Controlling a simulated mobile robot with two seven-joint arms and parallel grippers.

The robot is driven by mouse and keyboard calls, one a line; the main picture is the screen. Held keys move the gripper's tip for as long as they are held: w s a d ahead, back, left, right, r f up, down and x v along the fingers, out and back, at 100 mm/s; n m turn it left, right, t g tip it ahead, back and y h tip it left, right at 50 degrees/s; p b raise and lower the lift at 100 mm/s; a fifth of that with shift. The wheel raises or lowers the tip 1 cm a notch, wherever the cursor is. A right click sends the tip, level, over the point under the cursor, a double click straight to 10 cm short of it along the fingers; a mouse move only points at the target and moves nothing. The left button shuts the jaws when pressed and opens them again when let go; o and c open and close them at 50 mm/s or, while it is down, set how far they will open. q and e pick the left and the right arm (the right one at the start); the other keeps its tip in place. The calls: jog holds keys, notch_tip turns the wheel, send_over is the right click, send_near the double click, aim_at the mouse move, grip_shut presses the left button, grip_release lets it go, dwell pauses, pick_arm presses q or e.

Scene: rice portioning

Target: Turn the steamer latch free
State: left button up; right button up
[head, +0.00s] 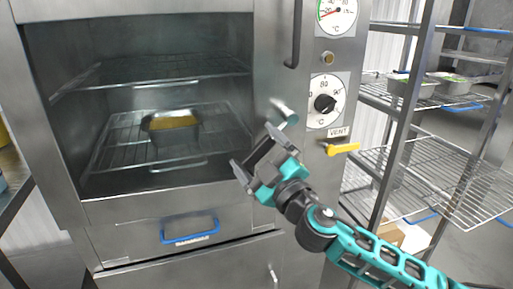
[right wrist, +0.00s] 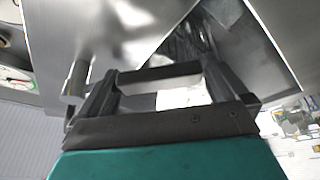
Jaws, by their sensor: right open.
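The steel steamer (head: 225,216) fills the left and middle of the head view. A short metal cylinder (head: 284,112), which looks like the latch, sticks out from its front beside the chamber opening. My right gripper (head: 257,150) is open, just below and left of this cylinder, apart from it as far as I can tell. In the right wrist view my gripper (right wrist: 160,85) faces shiny steel, and a metal post (right wrist: 76,80), perhaps the same latch, stands left of the fingers. I see nothing clearly held. My left gripper is not in view.
A pan of yellow food (head: 171,125) sits on a wire rack inside the chamber. A dark vertical handle (head: 296,35), a dial (head: 325,103) and a yellow vent lever (head: 342,148) are on the steamer's front. A blue drawer handle (head: 190,232) is below. Wire shelves (head: 470,180) stand right.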

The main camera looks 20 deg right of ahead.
jog(key=shift+w, duration=0.2)
jog(key=c, duration=1.2)
